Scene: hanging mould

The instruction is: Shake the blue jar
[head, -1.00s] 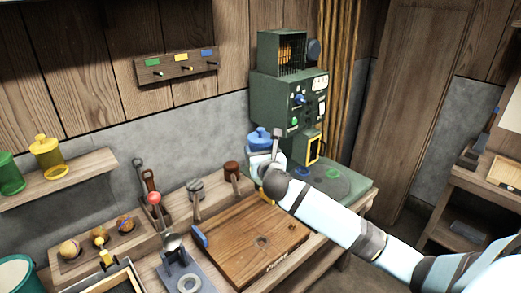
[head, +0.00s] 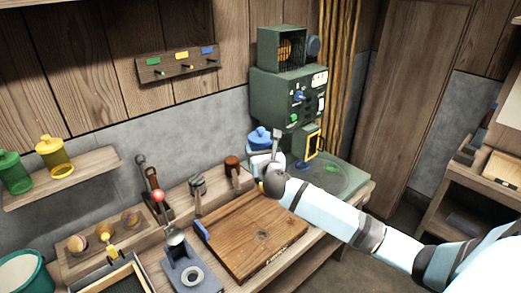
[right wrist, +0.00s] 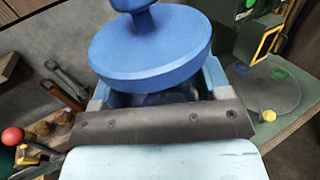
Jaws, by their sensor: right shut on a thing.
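The blue jar (head: 259,139) stands out by its blue knobbed lid, beside the green machine in the head view. In the right wrist view the jar's lid (right wrist: 152,45) fills the upper middle, with part of the body below it. My right gripper (head: 268,165) is shut on the jar, at the body just below the lid. The gripper's own body hides the lower part of the jar, so I cannot tell whether it touches the surface below. My left gripper is not in view.
A green machine (head: 288,98) stands behind the jar, with a round plate (head: 325,180) at its foot. A wooden board (head: 250,236) lies to the front. A shelf (head: 70,178) at left bears green and yellow jars. Tools stand along the bench.

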